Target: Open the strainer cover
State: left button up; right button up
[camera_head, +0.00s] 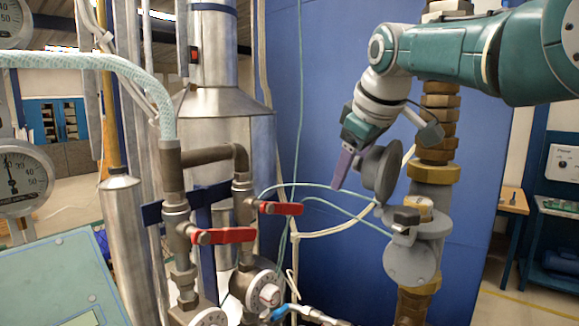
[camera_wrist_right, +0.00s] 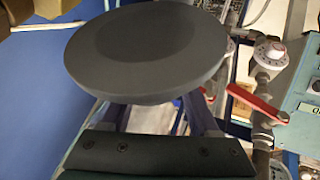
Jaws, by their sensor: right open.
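A dark grey round cover (camera_head: 382,172) is raised and tilted beside the brown vertical pipe, above the grey strainer body (camera_head: 411,258). I cannot tell how it is joined to the body. My right gripper (camera_head: 341,172) reaches in from the upper right, with its purple fingers just left of the cover. In the right wrist view the cover (camera_wrist_right: 140,50) fills the upper middle and hides the fingertips. The two fingers of my right gripper (camera_wrist_right: 152,115) show spread apart below it. Contact with the cover cannot be made out. My left gripper is not in view.
Two red-handled valves (camera_head: 224,236) stand on pipes at the left centre, below a braided hose (camera_head: 100,66). Thin light-green cables (camera_head: 325,186) run near the strainer. A blue panel (camera_head: 330,90) stands behind. A pressure gauge (camera_head: 20,180) is at the far left.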

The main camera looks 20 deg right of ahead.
jog(key=shift+r, duration=0.15)
notch_tip(320, 180, up, 7)
jog(key=b, duration=0.5)
send_over(365, 163)
jog(key=shift+s+r, duration=0.3)
jog(key=shift+r, duration=0.1)
